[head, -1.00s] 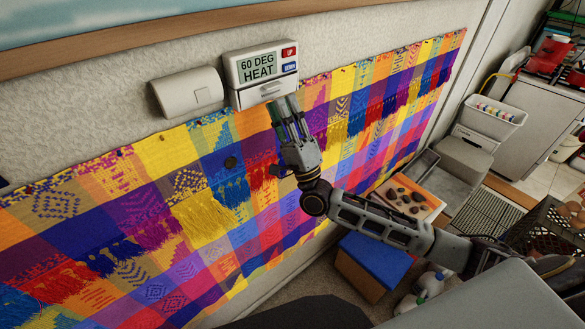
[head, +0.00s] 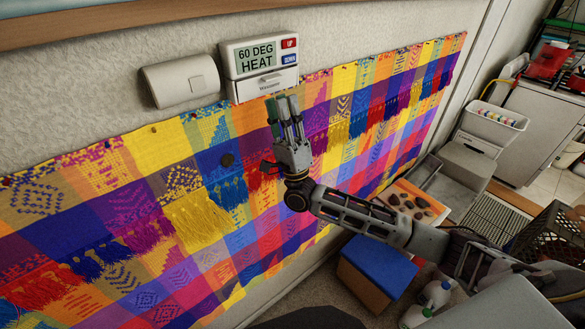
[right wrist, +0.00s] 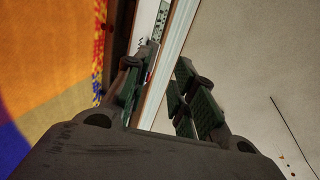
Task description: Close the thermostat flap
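The white thermostat (head: 259,57) is on the wall at the upper middle of the head view, its display reading "60 DEG HEAT". Its flap (head: 283,78) is the white lower panel with a small handle mark. I cannot tell whether the flap is flush or tilted out. My right gripper (head: 284,98) points up just below the flap's lower edge. In the right wrist view its green-padded fingers (right wrist: 165,95) are apart with nothing held; a pale edge, probably the thermostat's, shows beyond them. Contact with the flap cannot be told. My left gripper is out of view.
A rounded white box (head: 180,82) is on the wall left of the thermostat. A colourful woven hanging (head: 200,205) covers the wall below. A blue-topped box (head: 377,264), a tray of stones (head: 408,203) and a black crate (head: 548,237) stand at the right.

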